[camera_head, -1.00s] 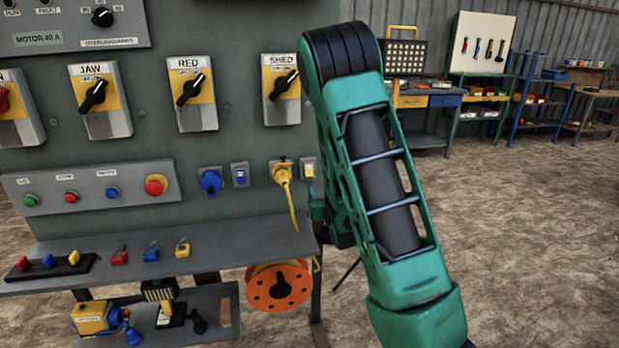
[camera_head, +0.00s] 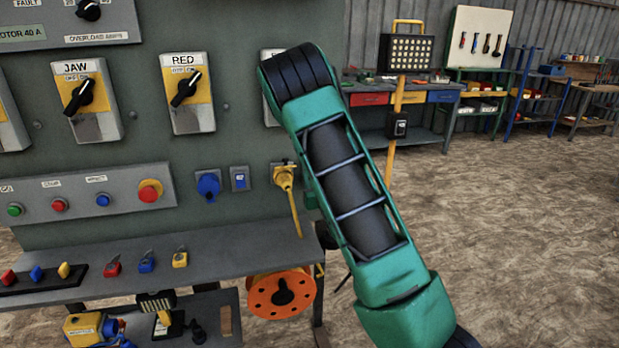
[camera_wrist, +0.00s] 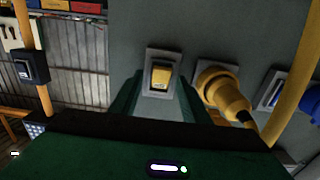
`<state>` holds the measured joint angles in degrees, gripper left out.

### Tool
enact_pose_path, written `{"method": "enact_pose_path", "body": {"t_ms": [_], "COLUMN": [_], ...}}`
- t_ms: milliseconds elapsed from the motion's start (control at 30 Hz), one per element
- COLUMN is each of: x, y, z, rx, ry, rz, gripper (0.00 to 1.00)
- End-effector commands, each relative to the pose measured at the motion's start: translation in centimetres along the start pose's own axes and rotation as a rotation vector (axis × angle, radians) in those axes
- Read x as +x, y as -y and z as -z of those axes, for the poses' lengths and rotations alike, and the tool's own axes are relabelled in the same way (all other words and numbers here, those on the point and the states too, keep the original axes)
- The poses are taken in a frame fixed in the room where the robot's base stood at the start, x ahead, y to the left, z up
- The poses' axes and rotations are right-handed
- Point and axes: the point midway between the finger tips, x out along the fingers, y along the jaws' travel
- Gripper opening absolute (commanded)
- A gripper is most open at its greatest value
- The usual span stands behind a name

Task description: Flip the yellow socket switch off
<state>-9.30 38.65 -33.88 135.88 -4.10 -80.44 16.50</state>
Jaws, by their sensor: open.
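The yellow socket switch (camera_wrist: 161,76) is a small yellow rocker in a grey plate, in the upper middle of the wrist view. In the head view my green arm hides it. The yellow socket with its plug and cable (camera_wrist: 222,92) is just right of the switch in the wrist view, and it also shows in the head view (camera_head: 285,177). My gripper (camera_wrist: 157,97) points at the panel, with its two dark green fingers apart, one on each side of the switch plate. It is open and holds nothing. Whether the fingers touch the panel cannot be told.
A blue socket (camera_head: 208,185) and a blue switch (camera_head: 239,179) sit left of the yellow socket. A shelf (camera_head: 215,250) with small padlocks juts out below. An orange cable reel (camera_head: 281,294) hangs under it. A yellow lamp stand (camera_head: 395,150) is beyond my arm.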

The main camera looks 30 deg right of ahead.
Motion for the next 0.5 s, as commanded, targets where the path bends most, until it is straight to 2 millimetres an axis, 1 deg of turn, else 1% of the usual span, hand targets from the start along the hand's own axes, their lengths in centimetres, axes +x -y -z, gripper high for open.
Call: {"method": "enact_pose_path", "body": {"t_ms": [367, 467, 500], "x": [0.3, 0.3, 0.3], "y": [1.4, 1.6, 1.6], "z": [0.1, 0.1, 0.1], "rx": [0.001, 0.002, 0.002], "ry": [-0.001, -0.001, -0.001], "rz": [0.016, 0.018, 0.019], "gripper": [0.42, 0.21, 0.11]}}
